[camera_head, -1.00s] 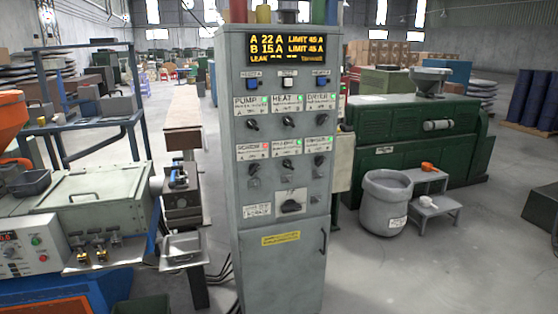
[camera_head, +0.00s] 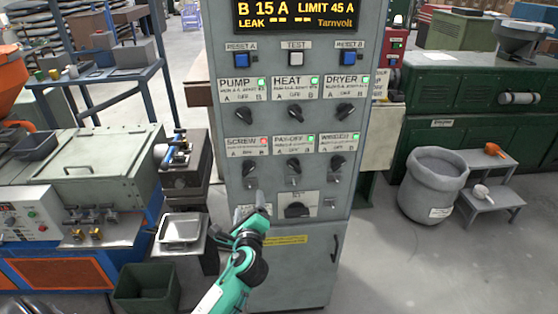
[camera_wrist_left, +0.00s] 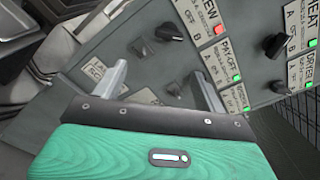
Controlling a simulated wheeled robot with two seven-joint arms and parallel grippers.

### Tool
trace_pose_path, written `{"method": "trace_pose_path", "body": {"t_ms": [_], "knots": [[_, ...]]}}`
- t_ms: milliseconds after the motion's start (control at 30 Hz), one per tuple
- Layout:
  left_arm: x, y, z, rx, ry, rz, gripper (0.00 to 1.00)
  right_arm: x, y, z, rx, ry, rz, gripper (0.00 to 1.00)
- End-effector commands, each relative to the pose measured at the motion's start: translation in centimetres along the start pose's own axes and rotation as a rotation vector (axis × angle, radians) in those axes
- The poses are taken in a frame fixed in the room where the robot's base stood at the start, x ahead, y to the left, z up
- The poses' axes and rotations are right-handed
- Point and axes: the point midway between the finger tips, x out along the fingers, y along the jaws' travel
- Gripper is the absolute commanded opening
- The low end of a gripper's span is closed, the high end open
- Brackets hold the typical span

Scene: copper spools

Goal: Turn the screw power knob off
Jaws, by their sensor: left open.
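The screw knob (camera_head: 249,170) is a black rotary handle on the grey cabinet, under the SCREW label (camera_head: 246,145) with A, OFF and B marks. It sits at an angle; I cannot tell which mark it points to. The lamp (camera_head: 264,141) by that label is red. The knob also shows in the left wrist view (camera_wrist_left: 168,28), ahead of the fingers. My left gripper (camera_head: 249,206) is open and empty, below the screw knob and apart from it. In the left wrist view its two fingers (camera_wrist_left: 163,85) are spread. My right gripper is not in view.
The pay-off knob (camera_head: 294,166) and another knob (camera_head: 338,163) sit to the right in the same row. Pump (camera_head: 244,115), heat and dryer knobs are above, with green lamps. A large black switch (camera_head: 297,210) is right of my gripper. A metal tray (camera_head: 181,229) stands left.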

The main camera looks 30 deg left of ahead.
Motion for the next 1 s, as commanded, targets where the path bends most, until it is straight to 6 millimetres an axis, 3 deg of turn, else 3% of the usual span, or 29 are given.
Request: {"method": "trace_pose_path", "body": {"t_ms": [167,333,467,567,800,1000], "knots": [[0.5,-1.1,1.5,0.022,-0.03,-0.011,0.73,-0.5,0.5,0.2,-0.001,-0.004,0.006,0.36],[3.2,-1.2,1.7,0.021,-0.029,-0.01,0.73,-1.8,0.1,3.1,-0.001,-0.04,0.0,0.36],[6.0,-1.3,1.8,0.02,-0.028,-0.01,0.73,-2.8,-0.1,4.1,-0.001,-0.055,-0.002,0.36],[8.0,-1.2,1.8,0.019,-0.028,-0.009,0.73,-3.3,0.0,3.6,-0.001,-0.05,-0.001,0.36],[11.8,-1.1,1.7,0.018,-0.027,-0.009,0.73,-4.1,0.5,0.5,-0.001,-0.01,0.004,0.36],[13.4,-1.1,1.6,0.017,-0.026,-0.01,0.73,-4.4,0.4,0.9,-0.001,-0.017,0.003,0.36]]}}
